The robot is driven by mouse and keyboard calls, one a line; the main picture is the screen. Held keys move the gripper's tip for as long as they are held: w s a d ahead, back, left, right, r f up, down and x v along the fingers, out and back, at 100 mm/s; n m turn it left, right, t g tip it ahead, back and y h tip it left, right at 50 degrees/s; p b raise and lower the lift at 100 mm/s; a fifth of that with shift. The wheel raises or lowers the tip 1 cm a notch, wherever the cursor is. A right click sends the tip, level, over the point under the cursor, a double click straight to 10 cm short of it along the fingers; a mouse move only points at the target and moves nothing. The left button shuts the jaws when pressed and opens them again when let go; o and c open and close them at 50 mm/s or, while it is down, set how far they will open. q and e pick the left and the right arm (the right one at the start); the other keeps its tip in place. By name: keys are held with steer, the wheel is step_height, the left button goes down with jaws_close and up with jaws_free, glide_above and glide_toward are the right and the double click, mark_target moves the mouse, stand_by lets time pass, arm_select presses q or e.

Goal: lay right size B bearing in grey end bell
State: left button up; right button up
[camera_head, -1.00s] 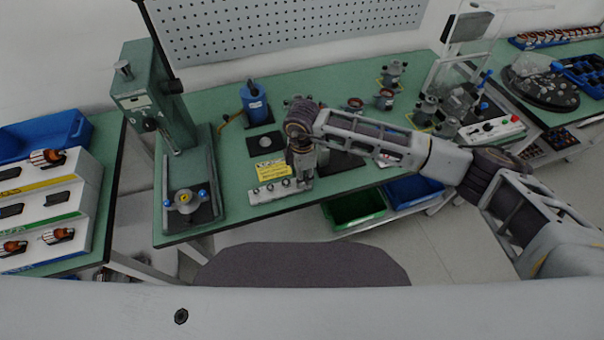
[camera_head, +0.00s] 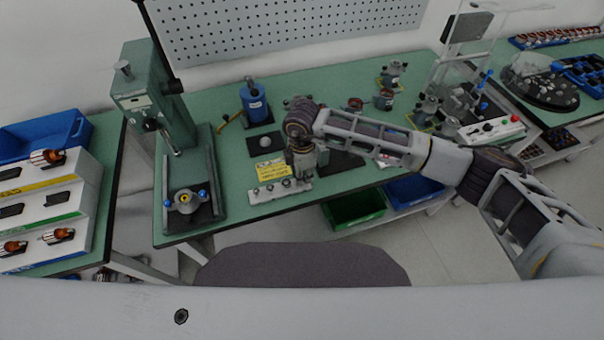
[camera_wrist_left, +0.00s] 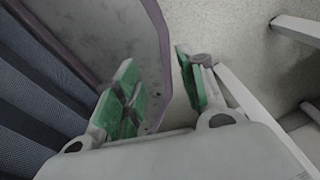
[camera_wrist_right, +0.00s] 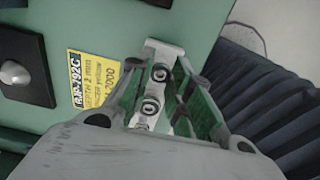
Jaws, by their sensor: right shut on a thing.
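A light metal bearing rack (camera_head: 265,194) lies near the bench's front edge with several small round bearings in a row. My right gripper (camera_head: 303,177) is at the rack's right end, pointing down, shut on a bearing that its fingers mostly hide. The right wrist view shows the rack (camera_wrist_right: 156,50) and bearings (camera_wrist_right: 151,105) between the green finger pads. A grey end bell (camera_head: 185,201) sits in the fixture under the green press, between blue clamps. My left gripper (camera_wrist_left: 160,95) is open and empty, away from the bench; the head view does not show it.
The green press (camera_head: 150,95) stands left of the rack. A yellow label (camera_head: 271,169), a dark pad with a silver dome (camera_head: 265,142) and a blue bottle (camera_head: 254,102) are behind the rack. Bench space between press and rack is clear.

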steer(key=shift+r+p, duration=0.3)
steer(key=shift+r, duration=0.7)
steer(key=shift+r+p, duration=0.4)
steer(key=shift+r, duration=0.1)
arm_select(q)
steer(key=shift+r, duration=0.75)
